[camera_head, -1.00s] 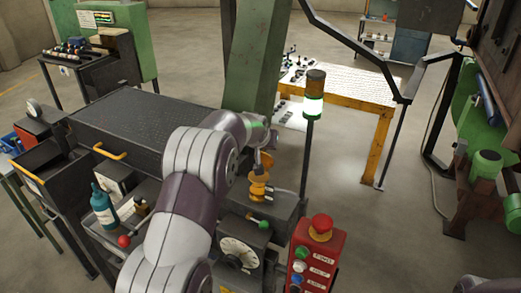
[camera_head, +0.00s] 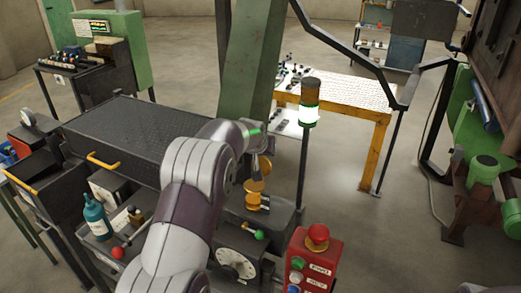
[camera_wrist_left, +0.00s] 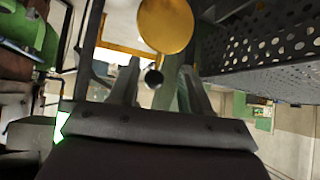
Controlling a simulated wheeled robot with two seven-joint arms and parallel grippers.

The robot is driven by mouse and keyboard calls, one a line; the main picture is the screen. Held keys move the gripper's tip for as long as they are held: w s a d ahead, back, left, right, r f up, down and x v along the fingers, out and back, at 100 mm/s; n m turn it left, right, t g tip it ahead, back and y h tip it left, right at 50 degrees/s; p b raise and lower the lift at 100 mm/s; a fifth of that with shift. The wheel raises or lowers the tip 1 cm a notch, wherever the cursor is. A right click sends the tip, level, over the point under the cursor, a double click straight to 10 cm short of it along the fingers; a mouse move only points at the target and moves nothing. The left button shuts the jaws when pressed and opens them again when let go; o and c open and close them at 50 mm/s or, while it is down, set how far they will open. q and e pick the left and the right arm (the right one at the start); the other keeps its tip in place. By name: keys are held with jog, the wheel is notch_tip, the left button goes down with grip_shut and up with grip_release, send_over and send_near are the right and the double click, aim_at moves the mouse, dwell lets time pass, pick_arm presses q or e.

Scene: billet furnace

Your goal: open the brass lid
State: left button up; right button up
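The brass lid (camera_head: 255,186) is a small round golden disc on a brass fitting, on the dark bench box in the middle of the head view. In the left wrist view the lid (camera_wrist_left: 166,25) fills the top centre as a flat golden disc. A small dark ball (camera_wrist_left: 153,77) shows just below it. My left gripper (camera_head: 262,153) is just above the lid in the head view. In the wrist view its two fingers (camera_wrist_left: 159,85) stand apart, with the ball showing in the gap; contact cannot be told. My right gripper is out of view.
A red button box (camera_head: 313,262) stands right of the lid, and a signal lamp post (camera_head: 310,100) behind it. A green bottle (camera_head: 95,215) and a red-knobbed lever (camera_head: 118,253) are at the left. A green column (camera_head: 246,60) rises behind my arm.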

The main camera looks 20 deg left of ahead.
pick_arm(q)
jog(key=shift+s, duration=0.15)
jog(key=b+v, duration=0.5)
jog(key=v, duration=0.7)
jog(key=shift+r, duration=0.15)
